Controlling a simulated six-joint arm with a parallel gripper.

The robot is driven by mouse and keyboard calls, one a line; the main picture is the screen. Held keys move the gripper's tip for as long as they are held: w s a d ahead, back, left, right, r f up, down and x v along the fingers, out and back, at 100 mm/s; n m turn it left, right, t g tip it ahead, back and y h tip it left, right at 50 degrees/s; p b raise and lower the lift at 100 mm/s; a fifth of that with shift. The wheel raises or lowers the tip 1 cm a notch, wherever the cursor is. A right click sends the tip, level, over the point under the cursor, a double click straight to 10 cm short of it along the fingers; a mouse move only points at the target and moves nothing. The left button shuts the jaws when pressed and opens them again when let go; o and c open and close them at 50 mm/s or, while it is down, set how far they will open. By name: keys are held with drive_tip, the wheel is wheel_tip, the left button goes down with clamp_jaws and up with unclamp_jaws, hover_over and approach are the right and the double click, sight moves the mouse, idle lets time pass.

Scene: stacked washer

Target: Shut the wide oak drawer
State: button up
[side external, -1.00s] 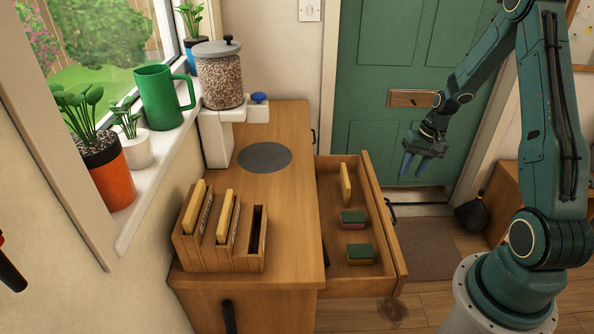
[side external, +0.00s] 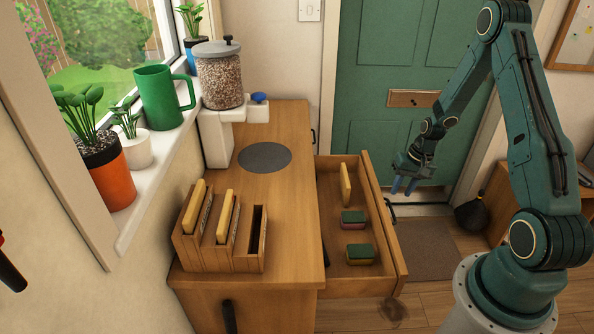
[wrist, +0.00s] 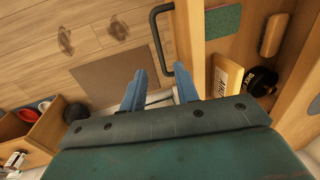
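The wide oak drawer (side external: 387,228) stands pulled out to the right of the oak cabinet (side external: 290,212). Its front panel also shows in the wrist view (wrist: 188,35). A dark bar handle (wrist: 156,35) is on the outer face of the front; part of it shows in the side view (side external: 391,210). My gripper (side external: 404,186) is outside the drawer, near the far end of its front. In the wrist view its blue fingers (wrist: 160,74) are spread apart with nothing held. The handle's near end shows around the gap between them; I cannot tell whether they touch it.
In the drawer are two green-topped sponges (side external: 353,217) and an upright yellow packet (side external: 345,184). A wooden rack (side external: 222,252) and a grain jar (side external: 219,78) stand on and above the cabinet top. Floor before the drawer is clear.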

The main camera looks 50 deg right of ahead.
wheel_tip(320, 180, down, 6)
drive_tip(key=shift+w+a, duration=0.45)
drive_tip(key=shift+f, duration=0.1)
drive_tip(key=shift+c, duration=0.4)
clamp_jaws()
